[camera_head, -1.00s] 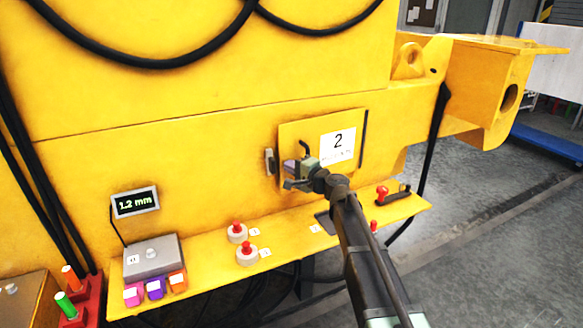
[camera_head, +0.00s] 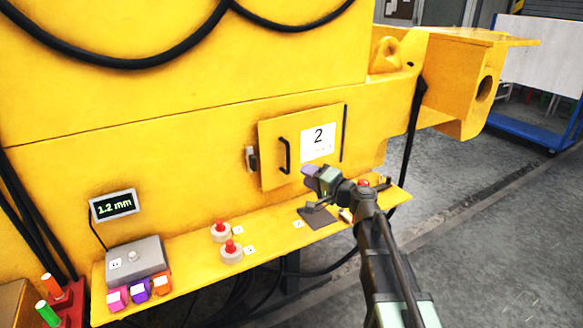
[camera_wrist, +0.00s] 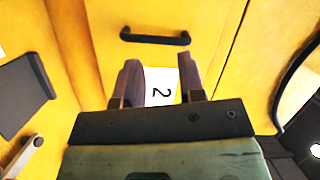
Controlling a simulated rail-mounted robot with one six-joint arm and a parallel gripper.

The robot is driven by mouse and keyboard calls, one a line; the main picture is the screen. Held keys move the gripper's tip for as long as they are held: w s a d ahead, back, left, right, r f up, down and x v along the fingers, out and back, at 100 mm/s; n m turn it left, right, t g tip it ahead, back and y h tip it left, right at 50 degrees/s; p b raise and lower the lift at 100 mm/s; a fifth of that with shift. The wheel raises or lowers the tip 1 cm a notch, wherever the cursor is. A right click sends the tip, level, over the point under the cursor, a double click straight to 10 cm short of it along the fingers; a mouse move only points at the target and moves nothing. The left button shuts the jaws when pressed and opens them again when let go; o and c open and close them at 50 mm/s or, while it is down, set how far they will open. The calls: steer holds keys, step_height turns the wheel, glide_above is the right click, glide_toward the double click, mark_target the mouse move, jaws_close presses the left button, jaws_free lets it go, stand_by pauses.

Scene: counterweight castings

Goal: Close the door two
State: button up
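Door two (camera_head: 275,130) is a yellow panel with a white label reading 2 (camera_head: 318,143), set in the yellow machine's side. A black bar handle (camera_head: 285,156) is on its left part, and a dark hinge strip (camera_head: 344,133) runs along its right edge. The door looks nearly flush; I cannot tell whether it is fully closed. My gripper (camera_head: 311,173) is below and right of the handle, in front of the door's lower edge. In the wrist view my gripper (camera_wrist: 160,75) has its fingers apart and empty, with the label behind them and the handle (camera_wrist: 155,37) beyond their tips.
A grey latch (camera_head: 251,158) sits just left of the door. A yellow shelf (camera_head: 195,262) below carries red buttons (camera_head: 231,250), a grey box (camera_head: 134,260) and small coloured blocks (camera_head: 140,289). A display (camera_head: 113,205) reads 1.2 mm. Open floor lies at the right.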

steer(key=w+a+n, duration=0.2)
steer(key=w+n, duration=0.1)
steer(key=n, duration=0.2)
steer(key=w+a+n, duration=0.2)
steer(key=w+n, duration=0.2)
steer(key=w+a+n, duration=0.2)
steer(key=w+n, duration=0.1)
steer(key=n, duration=0.2)
steer(key=shift+w+r+n, duration=0.2)
steer(key=shift+n, duration=0.1)
jaws_close()
